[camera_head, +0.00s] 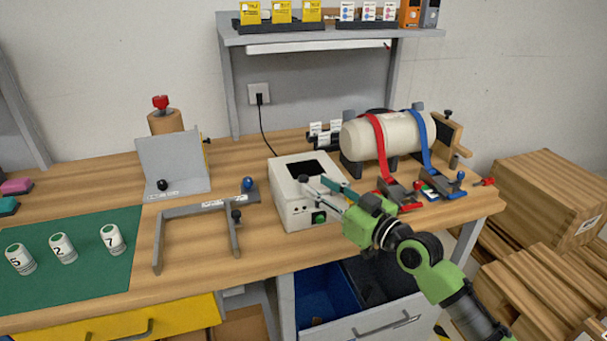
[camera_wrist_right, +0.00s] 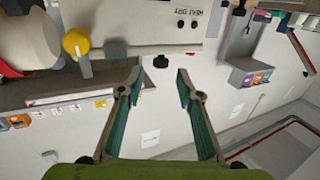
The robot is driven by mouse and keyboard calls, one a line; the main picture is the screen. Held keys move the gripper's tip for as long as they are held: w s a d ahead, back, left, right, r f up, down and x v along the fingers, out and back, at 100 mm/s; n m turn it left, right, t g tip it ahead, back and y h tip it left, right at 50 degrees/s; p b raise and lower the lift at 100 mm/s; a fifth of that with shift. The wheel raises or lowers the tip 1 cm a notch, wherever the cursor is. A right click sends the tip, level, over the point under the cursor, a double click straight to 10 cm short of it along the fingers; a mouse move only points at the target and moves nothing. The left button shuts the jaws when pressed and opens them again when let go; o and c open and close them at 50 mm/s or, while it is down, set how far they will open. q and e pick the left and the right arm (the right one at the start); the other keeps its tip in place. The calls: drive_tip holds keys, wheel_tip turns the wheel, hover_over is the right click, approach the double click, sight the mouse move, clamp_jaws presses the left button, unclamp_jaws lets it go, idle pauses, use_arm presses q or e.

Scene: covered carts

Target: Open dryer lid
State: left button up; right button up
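The dryer is a white box (camera_head: 290,213) with a dark window on top and a green button low on its front, standing on the wooden bench. Its lid looks closed. My right gripper (camera_head: 314,182) reaches over the dryer's right side from the lower right and hides part of it. In the right wrist view, the dryer's lettered face (camera_wrist_right: 130,22) is upside down at the top. The right gripper's fingers (camera_wrist_right: 159,74) are apart there, with a small black knob (camera_wrist_right: 160,61) just beyond the gap and nothing visibly held. My left gripper is not in view.
A green mat (camera_head: 90,270) holds numbered canisters. A shelf (camera_head: 340,35) stands behind; wooden boxes (camera_head: 548,190) are at right.

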sight(307, 179)
drive_tip(key=x, duration=0.6)
clamp_jaws()
